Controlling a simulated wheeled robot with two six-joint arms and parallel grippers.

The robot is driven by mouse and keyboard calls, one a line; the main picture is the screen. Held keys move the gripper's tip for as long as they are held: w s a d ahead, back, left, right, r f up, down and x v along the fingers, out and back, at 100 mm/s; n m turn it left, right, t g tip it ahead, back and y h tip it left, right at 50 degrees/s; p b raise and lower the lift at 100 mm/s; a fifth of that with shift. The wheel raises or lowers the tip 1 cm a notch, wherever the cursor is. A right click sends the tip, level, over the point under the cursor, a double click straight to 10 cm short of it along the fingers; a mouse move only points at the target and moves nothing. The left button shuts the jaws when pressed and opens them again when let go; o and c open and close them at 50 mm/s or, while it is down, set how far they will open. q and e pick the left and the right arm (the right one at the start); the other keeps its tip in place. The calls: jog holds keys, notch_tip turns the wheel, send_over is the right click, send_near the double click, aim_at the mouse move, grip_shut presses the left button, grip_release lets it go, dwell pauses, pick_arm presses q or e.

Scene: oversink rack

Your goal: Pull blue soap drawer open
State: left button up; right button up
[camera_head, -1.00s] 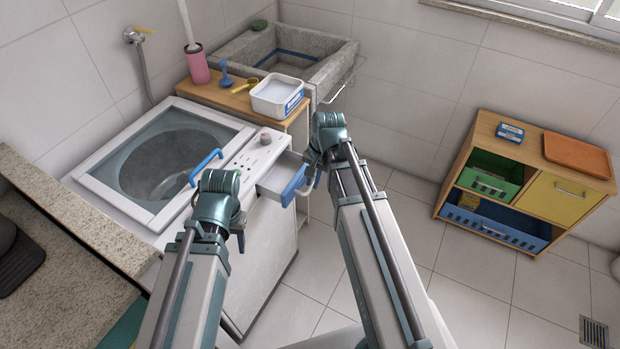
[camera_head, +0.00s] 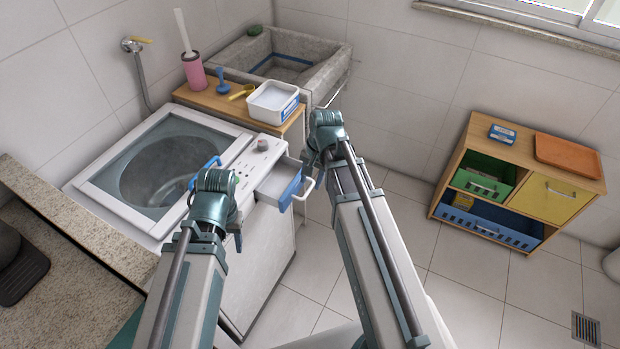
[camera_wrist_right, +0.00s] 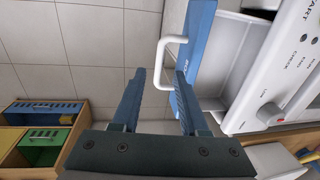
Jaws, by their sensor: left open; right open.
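The soap drawer, with a blue front (camera_head: 290,190) and a white bar handle (camera_head: 305,188), stands out from the washing machine's white control panel (camera_head: 254,160). Its pale inside shows behind the front. In the right wrist view the white handle (camera_wrist_right: 163,62) is just ahead of my right gripper (camera_wrist_right: 158,75), whose two blue fingers are apart. The handle's near end reaches toward the gap between the fingertips; I cannot tell whether they touch. In the head view my right gripper (camera_head: 323,165) is beside the handle. My left gripper (camera_head: 217,195) is over the machine's front edge, its fingertips mostly hidden.
A wooden shelf (camera_head: 222,101) with a white tub (camera_head: 273,102) stands behind the machine, next to a stone sink (camera_head: 320,70). A wooden cabinet (camera_head: 500,163) is at right. The floor between is clear.

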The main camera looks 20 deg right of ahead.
pick_arm(q)
notch_tip(320, 180, up, 10)
jog(key=p, duration=0.9)
jog(key=shift+r, duration=0.2)
pick_arm(e)
notch_tip(320, 180, up, 10)
jog(key=s+d, duration=0.1)
jog(key=shift+r, duration=0.2)
jog(key=shift+s+d, duration=0.1)
jog(key=s+a+n+g+h, duration=0.1)
jog(key=s+a+n+h, duration=0.1)
jog(key=s+a+n, duration=1)
jog(key=a, duration=0.3)
jog(key=shift+s+h, duration=0.15)
jog(key=shift+h, duration=0.15)
